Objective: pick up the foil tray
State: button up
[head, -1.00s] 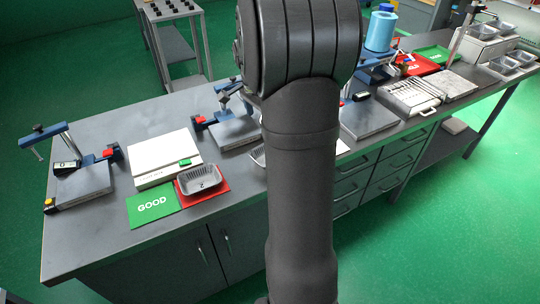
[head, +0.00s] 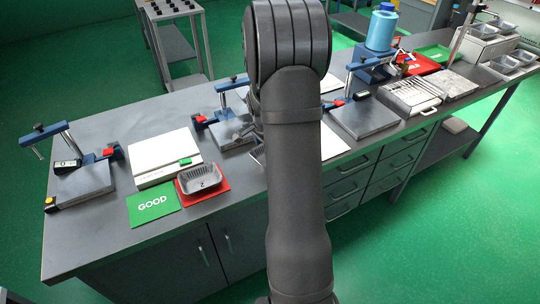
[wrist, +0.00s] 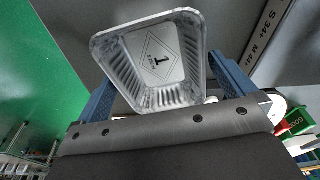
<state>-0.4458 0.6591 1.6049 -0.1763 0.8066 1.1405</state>
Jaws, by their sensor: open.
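In the wrist view, a silver foil tray (wrist: 157,62) with ribbed walls shows its open inside, with a "1" in a diamond on its floor. It sits in front of my gripper (wrist: 165,74), between the two blue fingers, which are spread apart. The fingers' tips are partly hidden behind the tray, and I cannot tell whether they touch it. In the head view my arm hides most of the gripper's area. A pale edge shows left of the arm, too little to identify. Another foil tray (head: 201,179), marked "2", sits on a red card.
On the grey bench (head: 90,240) a green GOOD card (head: 153,203) and a white box (head: 165,157) lie beside the red card (head: 222,193). Blue clamp fixtures (head: 84,180) stand left and right. A blue roll (head: 380,30) stands at the back. The bench's front-left corner is clear.

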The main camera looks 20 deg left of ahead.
jog(key=shift+f, duration=0.25)
jog(key=shift+f, duration=0.15)
jog(key=c, duration=0.8)
